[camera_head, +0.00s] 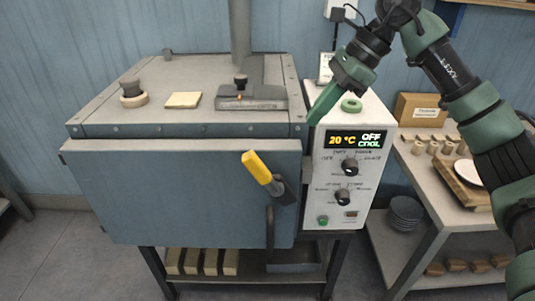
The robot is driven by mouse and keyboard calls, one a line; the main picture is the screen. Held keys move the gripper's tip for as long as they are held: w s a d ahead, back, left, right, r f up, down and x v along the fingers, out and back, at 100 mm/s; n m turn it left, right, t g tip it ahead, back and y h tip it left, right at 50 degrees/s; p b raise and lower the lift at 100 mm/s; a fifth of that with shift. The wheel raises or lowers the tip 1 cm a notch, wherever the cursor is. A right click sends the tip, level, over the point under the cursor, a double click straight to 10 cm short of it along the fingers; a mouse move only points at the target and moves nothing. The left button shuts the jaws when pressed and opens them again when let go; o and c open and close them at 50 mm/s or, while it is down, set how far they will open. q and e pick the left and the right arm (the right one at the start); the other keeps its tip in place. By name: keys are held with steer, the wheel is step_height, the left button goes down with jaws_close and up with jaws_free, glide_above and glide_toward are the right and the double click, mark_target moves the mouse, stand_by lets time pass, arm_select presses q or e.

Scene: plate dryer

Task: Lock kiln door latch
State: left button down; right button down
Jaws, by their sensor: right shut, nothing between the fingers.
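The kiln (190,120) is a large grey box on a dark stand in the middle of the head view. The latch has a yellow handle (257,167) tilted up to the left from a dark mount near the door's right side. My right gripper (312,120) is shut and empty, pointing down by the kiln's top right corner, above and right of the yellow handle and apart from it. My left gripper is out of view.
The control panel (335,211) right of the kiln reads 20 °C, OFF, COOL. A shelf (425,166) with small pieces and stacked plates (404,210) stands at right. The space before the door is clear.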

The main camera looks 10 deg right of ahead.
steer(key=p, duration=0.3)
glide_toward(264, 166)
step_height(264, 166, down, 3)
steer(key=shift+w+a+f+p, duration=0.15)
steer(key=shift+a+f+p, duration=0.15)
steer(key=shift+a+f, duration=0.25)
steer(key=shift+w+a+f+p, duration=0.2)
steer(key=shift+a+f+p, duration=0.1)
steer(key=shift+a+f, duration=0.25)
steer(key=shift+w+a+f, duration=0.1)
steer(key=shift+a+f, duration=0.1)
steer(key=shift+a, duration=0.15)
